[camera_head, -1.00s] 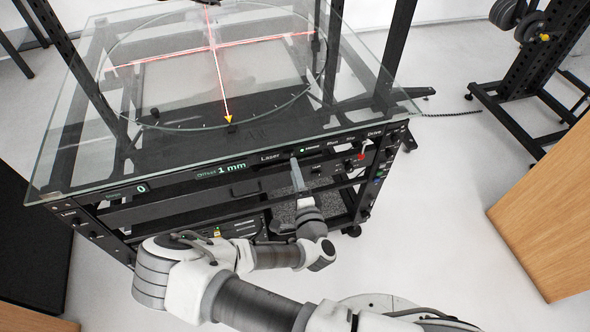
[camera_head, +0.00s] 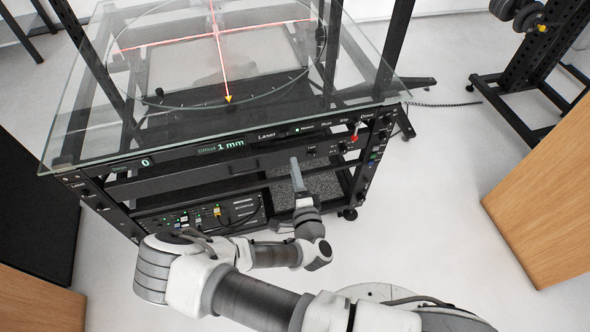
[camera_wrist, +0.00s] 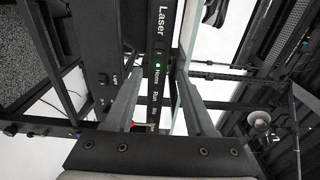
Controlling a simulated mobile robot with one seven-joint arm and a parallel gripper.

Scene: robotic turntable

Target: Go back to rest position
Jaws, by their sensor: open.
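My gripper (camera_head: 296,172) is in front of the turntable rig's front panel, below the glass top (camera_head: 110,125). The wrist view shows its two fingers (camera_wrist: 160,100) spread apart with nothing between them. Beyond the fingers is the control panel (camera_wrist: 160,50) with the words Laser, Home and Run and a lit green light (camera_wrist: 157,66). In the head view the panel (camera_head: 220,160) reads "0" and "Offset 1 mm". The fingers appear apart from the panel; the exact gap is hard to tell.
Red laser lines (camera_head: 215,38) cross on the round glass turntable (camera_head: 180,104). A wooden panel (camera_head: 550,190) stands at the right, and a black rack (camera_head: 530,80) is behind it. A dark panel (camera_head: 35,215) stands at the left. White floor (camera_head: 430,180) is clear to the right of the rig.

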